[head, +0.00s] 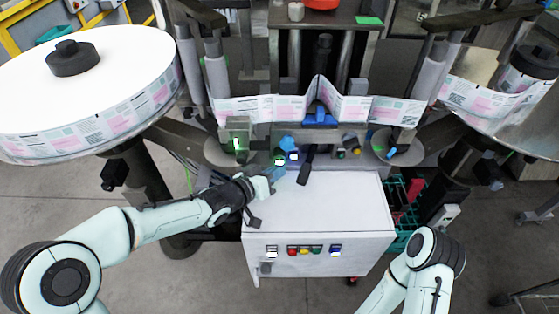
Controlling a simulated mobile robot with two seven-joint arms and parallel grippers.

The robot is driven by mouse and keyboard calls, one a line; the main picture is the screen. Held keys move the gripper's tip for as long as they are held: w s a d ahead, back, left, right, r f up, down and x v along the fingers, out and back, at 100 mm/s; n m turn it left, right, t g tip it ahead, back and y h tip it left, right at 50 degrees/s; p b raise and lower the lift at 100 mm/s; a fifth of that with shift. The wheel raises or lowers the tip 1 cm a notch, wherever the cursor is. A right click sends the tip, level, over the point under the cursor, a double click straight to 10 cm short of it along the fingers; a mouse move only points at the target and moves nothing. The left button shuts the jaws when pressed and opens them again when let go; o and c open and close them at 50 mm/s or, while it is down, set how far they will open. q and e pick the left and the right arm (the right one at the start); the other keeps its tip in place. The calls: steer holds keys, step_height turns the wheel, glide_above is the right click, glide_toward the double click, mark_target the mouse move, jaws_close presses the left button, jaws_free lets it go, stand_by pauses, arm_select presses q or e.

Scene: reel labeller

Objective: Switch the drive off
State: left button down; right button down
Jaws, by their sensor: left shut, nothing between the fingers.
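The reel labeller has a white cabinet (325,205) with a row of controls on its front. These are a white switch (271,251), a small red and yellow button group (303,251) and a blue-and-white switch (335,250). I cannot tell which one is the drive switch or how it is set. My left gripper (268,184) is shut and empty. It is over the left back part of the cabinet top, just in front of a lit green control (280,160); whether it touches anything is unclear. My right arm enters at lower right, its gripper out of frame.
A large label reel (90,85) stands at left and another (490,95) at right. The label web (262,108) runs between them. A black lever (306,165) stands behind the cabinet top. A teal crate (402,240) is right of the cabinet. The cabinet top's right side is clear.

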arm_select(q)
steer(key=shift+w+p, duration=0.35)
steer(key=shift+w, duration=0.1)
arm_select(e)
steer(key=shift+w+r, duration=0.15)
steer(key=shift+r, duration=0.25)
stand_by(0.3)
arm_select(q)
steer(key=shift+s, duration=0.15)
arm_select(e)
steer(key=shift+f, duration=0.1)
arm_select(q)
steer(key=shift+s+b, duration=0.4)
steer(key=shift+s, duration=0.4)
arm_select(e)
steer(key=shift+s+f, duration=0.25)
steer(key=shift+f, duration=0.15)
